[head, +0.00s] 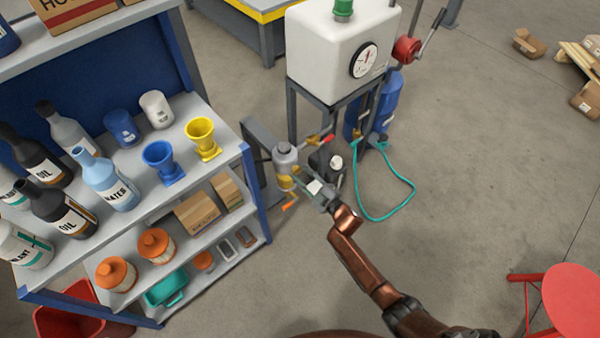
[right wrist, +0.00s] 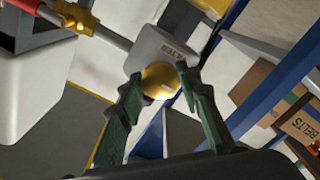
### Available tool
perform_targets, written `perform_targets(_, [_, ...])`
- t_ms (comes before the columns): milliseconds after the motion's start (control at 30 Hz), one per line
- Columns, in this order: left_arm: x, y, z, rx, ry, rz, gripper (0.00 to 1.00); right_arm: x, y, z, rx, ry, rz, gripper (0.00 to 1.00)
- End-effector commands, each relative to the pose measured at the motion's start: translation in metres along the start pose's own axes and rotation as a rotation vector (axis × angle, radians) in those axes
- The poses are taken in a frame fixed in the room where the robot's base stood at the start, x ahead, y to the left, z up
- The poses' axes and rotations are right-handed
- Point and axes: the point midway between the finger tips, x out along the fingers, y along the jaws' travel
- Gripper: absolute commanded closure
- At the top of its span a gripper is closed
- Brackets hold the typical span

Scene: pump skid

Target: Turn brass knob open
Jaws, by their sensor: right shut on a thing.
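The brass knob (right wrist: 160,80) shows in the right wrist view as a rounded golden piece at the end of a grey housing (right wrist: 160,50) with a small label. My right gripper (right wrist: 159,76) is shut on it, one green finger on each side. In the head view the grey housing (head: 285,155) stands beside the shelf, with the yellow part (head: 285,183) low on it. My right gripper (head: 300,180) reaches it from the lower right, and its fingers are small and hard to make out there. My left gripper is not in view.
A blue-posted shelf (head: 246,190) with bottles, funnels and boxes stands close on the left. Behind is a white tank (head: 320,50) with a gauge on a grey frame. A teal hose (head: 408,190) loops on the floor. A red stool (head: 575,300) is at lower right.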

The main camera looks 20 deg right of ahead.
Motion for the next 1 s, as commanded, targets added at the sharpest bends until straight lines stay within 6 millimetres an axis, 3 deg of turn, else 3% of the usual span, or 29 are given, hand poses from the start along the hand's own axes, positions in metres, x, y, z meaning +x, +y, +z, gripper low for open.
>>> perform_targets(333, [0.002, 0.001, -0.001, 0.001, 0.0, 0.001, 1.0, -0.001, -0.001, 0.002, -0.004, -0.004, -0.001, 0.93])
perform_targets(367, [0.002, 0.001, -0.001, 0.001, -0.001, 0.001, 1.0, -0.001, -0.001, 0.002, -0.003, -0.004, -0.001, 0.66])
perform_targets(600, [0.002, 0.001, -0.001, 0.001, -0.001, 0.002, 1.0, 0.0, 0.0, 0.001, -0.003, -0.001, -0.001, 0.5])
perform_targets(867, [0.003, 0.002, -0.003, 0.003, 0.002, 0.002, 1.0, -0.001, 0.0, 0.0, -0.002, -0.001, -0.001, 0.5])
perform_targets(1000, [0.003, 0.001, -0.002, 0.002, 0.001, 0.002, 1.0, -0.011, -0.001, 0.001, -0.003, -0.002, -0.001, 0.5])
